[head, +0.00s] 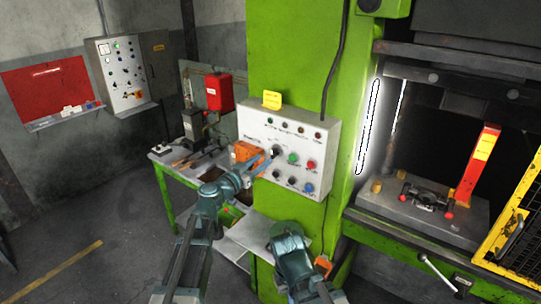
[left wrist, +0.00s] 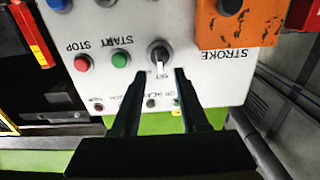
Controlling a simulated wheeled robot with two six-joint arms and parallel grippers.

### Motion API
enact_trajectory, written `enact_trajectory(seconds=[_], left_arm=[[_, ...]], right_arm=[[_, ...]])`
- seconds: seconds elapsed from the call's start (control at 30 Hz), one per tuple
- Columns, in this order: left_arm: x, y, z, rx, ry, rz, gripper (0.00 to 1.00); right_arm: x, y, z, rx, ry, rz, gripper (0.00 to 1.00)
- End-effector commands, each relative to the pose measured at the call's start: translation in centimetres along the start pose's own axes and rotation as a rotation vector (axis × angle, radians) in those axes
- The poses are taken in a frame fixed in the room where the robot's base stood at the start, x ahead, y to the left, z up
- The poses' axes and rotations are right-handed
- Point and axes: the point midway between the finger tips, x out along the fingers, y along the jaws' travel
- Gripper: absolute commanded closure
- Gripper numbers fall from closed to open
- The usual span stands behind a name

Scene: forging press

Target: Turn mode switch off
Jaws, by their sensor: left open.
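The white control panel (head: 325,130) is on the green press column. A black rotary switch with a pale pointer, apparently the mode switch (head: 276,150), sits left of a green and a red button. It also shows in the left wrist view (left wrist: 160,53), with a label reading SET beside it, upside down. My left gripper (head: 267,161) is open at the panel. In the wrist view its two fingers (left wrist: 160,85) point at the switch, with the switch between and just beyond their tips. I cannot tell whether they touch.
An orange box (head: 247,151) juts from the panel's left side, close to my left gripper. The green START button (left wrist: 121,58) and red STOP button (left wrist: 82,62) are near the switch. A grey shelf (head: 262,235) lies below. The press opening (head: 440,140) is at right.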

Motion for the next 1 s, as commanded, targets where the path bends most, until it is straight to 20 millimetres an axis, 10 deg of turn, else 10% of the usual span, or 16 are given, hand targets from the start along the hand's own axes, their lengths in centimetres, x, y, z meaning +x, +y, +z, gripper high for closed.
enact_trajectory(seconds=[0.3,0.77,1.0], left_arm=[[4.8,-0.1,0.0,0.0,0.0,0.001,0.56],[5.6,0.0,0.0,0.0,0.0,0.0,0.56],[5.6,0.0,0.0,0.0,0.0,0.0,0.98]], right_arm=[[0.0,0.0,0.0,0.0,0.0,0.0,1.0],[0.0,0.0,0.0,0.0,0.0,0.0,1.0],[0.0,0.0,0.0,0.0,0.0,0.0,1.0]])
